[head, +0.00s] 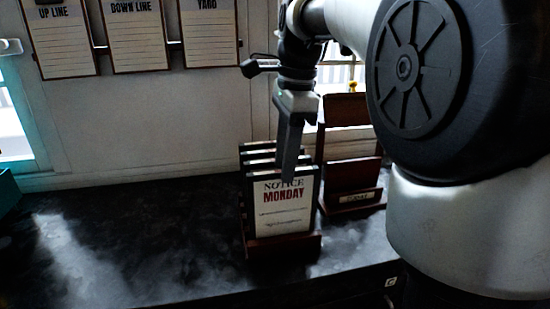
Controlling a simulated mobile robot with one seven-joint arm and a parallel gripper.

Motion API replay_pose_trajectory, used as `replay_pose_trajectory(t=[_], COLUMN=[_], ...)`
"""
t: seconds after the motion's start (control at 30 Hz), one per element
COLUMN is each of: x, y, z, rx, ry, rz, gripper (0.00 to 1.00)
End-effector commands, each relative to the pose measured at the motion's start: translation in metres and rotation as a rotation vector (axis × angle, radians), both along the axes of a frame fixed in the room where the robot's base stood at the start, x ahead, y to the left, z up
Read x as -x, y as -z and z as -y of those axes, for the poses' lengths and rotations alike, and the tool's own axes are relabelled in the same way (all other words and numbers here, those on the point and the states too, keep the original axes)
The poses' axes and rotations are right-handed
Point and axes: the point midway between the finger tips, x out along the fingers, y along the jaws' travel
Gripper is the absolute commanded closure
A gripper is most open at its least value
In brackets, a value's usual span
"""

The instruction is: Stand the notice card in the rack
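A notice card (283,212) reading "NOTICE MONDAY" stands nearly upright at the front of a wooden holder (284,247). Several dark-edged cards (258,155) stand behind it in that holder. To its right is a reddish wooden rack (350,172) with a small label (356,198) that seems to read "TODAY". No card shows in it, though my arm covers part of its right side. My gripper (288,178) points down at the top edge of the notice card, overlapping it in the picture. Only one finger shows clearly, so I cannot tell whether it touches or grips the card.
The dark worktop (130,240) is clear to the left of the holder. Boards (137,40) labelled "UP LINE", "DOWN LINE" and "YARD" hang on the back wall. A teal object (8,190) sits at the left edge. My arm fills the right side.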

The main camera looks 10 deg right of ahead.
Motion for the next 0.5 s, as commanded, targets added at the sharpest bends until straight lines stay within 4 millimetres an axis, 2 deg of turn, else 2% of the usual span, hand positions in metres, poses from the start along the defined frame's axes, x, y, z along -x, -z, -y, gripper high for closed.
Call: replay_pose_trajectory(t=[0.17, 0.27, 0.37, 0.5], x=[0.000, 0.000, 0.000, 0.000], y=[-0.002, -0.010, -0.027, -0.061], z=[0.000, 0.001, 0.003, 0.006], rx=[0.000, 0.000, 0.000, 0.000], ry=[0.000, 0.000, 0.000, 0.000], rz=[0.000, 0.001, 0.003, 0.004], gripper=[0.66, 0.66, 0.66, 0.66])
